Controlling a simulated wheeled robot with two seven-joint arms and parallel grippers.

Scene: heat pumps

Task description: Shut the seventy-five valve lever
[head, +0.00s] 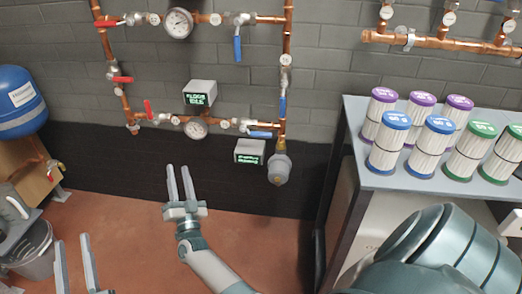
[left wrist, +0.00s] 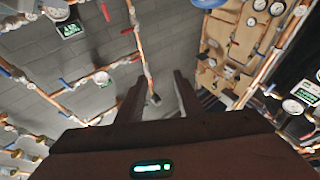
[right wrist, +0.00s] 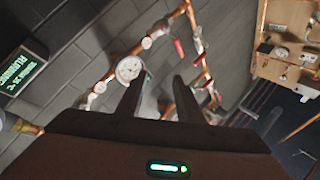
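Several valves with red or blue levers sit on the copper pipes on the wall. Red levers include an upper left lever (head: 106,23), a left-side lever (head: 122,79) and a lower lever (head: 148,108). Blue levers include an upper hanging lever (head: 238,48), a right-side lever (head: 283,105) and a lower lever (head: 260,134). The round valve tags are too small to read, so I cannot tell which is seventy-five. My right gripper (head: 180,184) is open and empty, below the lower pipe. My left gripper (head: 75,264) is open and empty at the bottom left.
Gauges (head: 178,23) and green-lit displays (head: 200,93) are mounted among the pipes. A blue tank (head: 18,100) stands at the far left, above a grey bucket (head: 34,252). At right, a grey table (head: 357,128) bears several filter cartridges. The floor below the pipes is clear.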

